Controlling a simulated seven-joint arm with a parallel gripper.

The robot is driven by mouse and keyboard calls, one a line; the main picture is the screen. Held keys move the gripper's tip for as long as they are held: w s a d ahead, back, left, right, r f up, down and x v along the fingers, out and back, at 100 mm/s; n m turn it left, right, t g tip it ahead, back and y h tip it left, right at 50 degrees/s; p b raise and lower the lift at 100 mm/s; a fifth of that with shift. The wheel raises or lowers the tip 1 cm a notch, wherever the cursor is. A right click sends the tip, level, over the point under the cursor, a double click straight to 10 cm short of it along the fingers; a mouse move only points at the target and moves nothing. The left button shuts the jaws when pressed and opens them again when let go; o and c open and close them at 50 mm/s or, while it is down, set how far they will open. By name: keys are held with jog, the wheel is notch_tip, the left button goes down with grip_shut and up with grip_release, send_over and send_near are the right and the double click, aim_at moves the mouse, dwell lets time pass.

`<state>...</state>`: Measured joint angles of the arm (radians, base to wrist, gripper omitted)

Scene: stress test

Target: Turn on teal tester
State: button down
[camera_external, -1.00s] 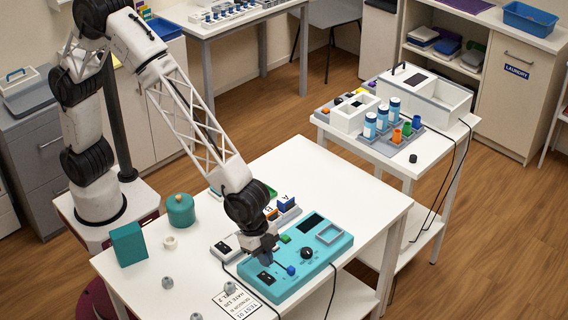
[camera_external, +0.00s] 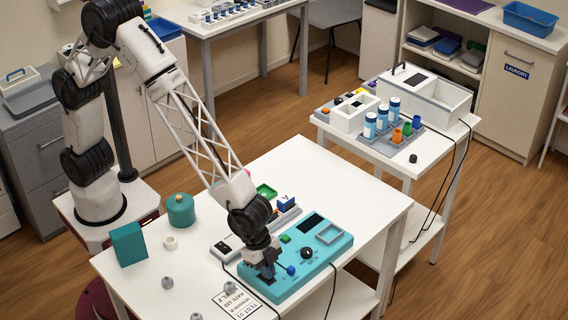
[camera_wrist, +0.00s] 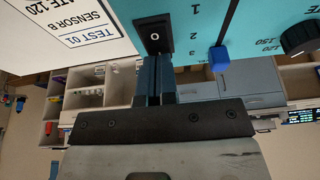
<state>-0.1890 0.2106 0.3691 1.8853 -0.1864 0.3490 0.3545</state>
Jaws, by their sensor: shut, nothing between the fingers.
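The teal tester (camera_external: 325,262) lies on the white table. It has a black knob (camera_external: 307,253), a blue slider (camera_external: 291,270), a green button (camera_external: 285,239) and a dark screen (camera_external: 312,222). My gripper (camera_external: 267,276) is shut and empty, pointing down at the tester's near-left corner. The shut fingers (camera_wrist: 154,62) reach the lower edge of a black rocker switch (camera_wrist: 154,36), whose visible end bears an "O". I cannot tell whether they touch it. In the external view my gripper hides most of the switch.
A paper label (camera_external: 238,303) lies at the table's near edge, beside the tester. A white device (camera_external: 226,246) and lettered blocks stand behind my gripper. A teal box (camera_external: 128,244) and a teal canister (camera_external: 181,210) stand left. Dark cables run off the table. The table's right part is clear.

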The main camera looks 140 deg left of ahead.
jog(key=shift+w+f+g, duration=0.2)
jog(key=shift+f+g, duration=0.2)
jog(key=shift+g, duration=0.1)
jog(key=shift+s, duration=0.1)
jog(key=shift+s+f, duration=0.1)
jog(key=shift+s, duration=0.7)
jog(key=shift+r, duration=0.35)
